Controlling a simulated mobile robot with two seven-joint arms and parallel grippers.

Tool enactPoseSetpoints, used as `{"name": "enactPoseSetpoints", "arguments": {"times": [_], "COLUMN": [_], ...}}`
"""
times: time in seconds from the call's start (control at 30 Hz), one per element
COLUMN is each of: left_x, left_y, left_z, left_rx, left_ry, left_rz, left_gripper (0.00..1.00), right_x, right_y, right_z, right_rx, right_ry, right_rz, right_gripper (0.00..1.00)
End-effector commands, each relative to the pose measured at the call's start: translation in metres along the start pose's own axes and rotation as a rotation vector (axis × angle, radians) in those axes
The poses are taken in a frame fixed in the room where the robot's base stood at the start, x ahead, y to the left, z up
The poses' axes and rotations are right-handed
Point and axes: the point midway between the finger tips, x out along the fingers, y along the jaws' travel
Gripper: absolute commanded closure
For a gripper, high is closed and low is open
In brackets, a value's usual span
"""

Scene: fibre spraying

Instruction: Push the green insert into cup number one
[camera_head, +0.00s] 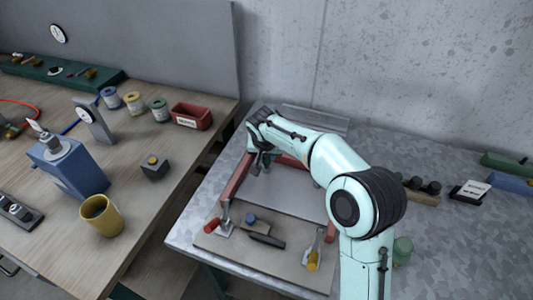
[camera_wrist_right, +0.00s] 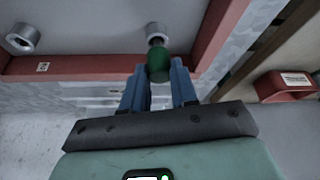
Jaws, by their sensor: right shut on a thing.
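My right gripper (camera_head: 260,164) is at the far left corner of the red-edged fixture, its two blue fingers shut on the green insert (camera_wrist_right: 158,66) in the right wrist view. The insert points at a grey metal cup (camera_wrist_right: 157,31) and overlaps its near rim in that view. I cannot tell whether it touches or enters the cup. A second metal cup (camera_wrist_right: 22,38) sits to the left on the same grey plate. A small tag (camera_wrist_right: 42,66) is on the red rail, its marking too small to read. My left gripper is not in view.
Red rails (camera_head: 236,177) border the grey plate. In front lies a board with a red-handled clamp (camera_head: 212,225) and a yellow-handled clamp (camera_head: 314,258). A red bin (camera_head: 191,116) stands on the wooden bench to the left. Dark round pieces (camera_head: 421,187) stand right of my arm.

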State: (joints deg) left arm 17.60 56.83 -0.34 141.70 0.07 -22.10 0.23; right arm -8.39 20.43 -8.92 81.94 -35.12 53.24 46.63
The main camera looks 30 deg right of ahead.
Motion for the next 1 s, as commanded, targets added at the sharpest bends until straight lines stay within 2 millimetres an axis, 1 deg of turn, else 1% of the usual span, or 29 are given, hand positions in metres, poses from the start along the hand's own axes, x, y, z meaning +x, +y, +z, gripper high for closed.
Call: {"name": "enactPoseSetpoints", "arguments": {"times": [0.7, 0.73, 0.77, 0.8, 1.0], "left_x": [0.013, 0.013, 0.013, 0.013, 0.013], "left_y": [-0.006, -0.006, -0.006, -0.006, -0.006], "left_z": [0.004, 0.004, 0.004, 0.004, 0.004], "left_rx": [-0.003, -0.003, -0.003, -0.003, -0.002], "left_ry": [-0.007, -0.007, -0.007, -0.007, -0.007], "left_rz": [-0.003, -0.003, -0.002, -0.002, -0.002], "left_gripper": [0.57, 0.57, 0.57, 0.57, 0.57], "right_x": [0.017, 0.017, 0.017, 0.016, 0.016], "right_y": [0.0, 0.0, 0.0, 0.0, 0.0], "right_z": [0.007, 0.007, 0.007, 0.007, 0.007], "right_rx": [0.0, 0.0, 0.0, 0.0, 0.0], "right_ry": [0.0, 0.0, 0.001, 0.001, 0.0], "right_rz": [0.0, 0.0, 0.0, 0.0, 0.0], "right_gripper": [1.0, 0.66, 0.56, 0.43, 0.42]}}
